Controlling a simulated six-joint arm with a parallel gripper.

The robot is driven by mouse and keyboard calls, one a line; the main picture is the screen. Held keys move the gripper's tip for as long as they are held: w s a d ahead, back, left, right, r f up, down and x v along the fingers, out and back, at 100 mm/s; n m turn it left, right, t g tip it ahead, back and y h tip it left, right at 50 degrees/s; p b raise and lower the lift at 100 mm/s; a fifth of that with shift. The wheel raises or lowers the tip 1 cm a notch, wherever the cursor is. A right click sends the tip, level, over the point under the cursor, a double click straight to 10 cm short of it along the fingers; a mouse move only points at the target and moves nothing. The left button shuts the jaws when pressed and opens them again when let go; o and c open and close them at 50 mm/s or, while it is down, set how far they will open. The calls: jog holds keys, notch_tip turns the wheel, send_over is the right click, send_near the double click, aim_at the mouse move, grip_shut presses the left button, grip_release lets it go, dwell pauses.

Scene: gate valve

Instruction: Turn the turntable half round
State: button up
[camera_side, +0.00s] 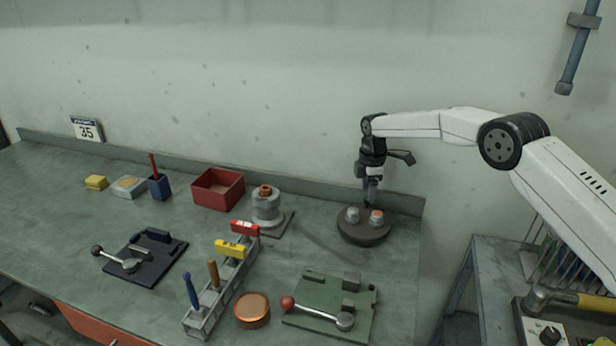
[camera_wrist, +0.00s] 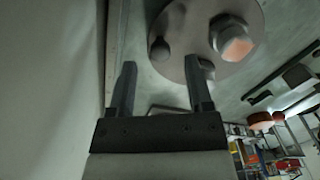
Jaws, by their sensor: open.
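The turntable (camera_side: 363,238) is a dark round disc near the right end of the bench. A grey knob-like piece (camera_side: 352,215) and a grey piece with an orange top (camera_side: 376,217) stand on it. My gripper (camera_side: 368,204) points down just above its far edge, behind the two pieces. In the wrist view the turntable (camera_wrist: 182,22) fills the top middle, with the orange-topped piece (camera_wrist: 237,46) right of my fingers. The open fingers (camera_wrist: 160,62) straddle the disc's edge area near the grey knob (camera_wrist: 160,50). Nothing is held; contact with the disc cannot be told.
A grey stepped cylinder (camera_side: 267,208) and a red bin (camera_side: 217,188) stand left of the turntable. A green plate with a red-knobbed lever (camera_side: 330,308), a copper round tin (camera_side: 252,310) and a tool rack (camera_side: 215,298) lie nearer. The wall is close behind.

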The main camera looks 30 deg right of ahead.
aim_at(365, 218)
jog(key=shift+f, duration=1.8)
grip_shut()
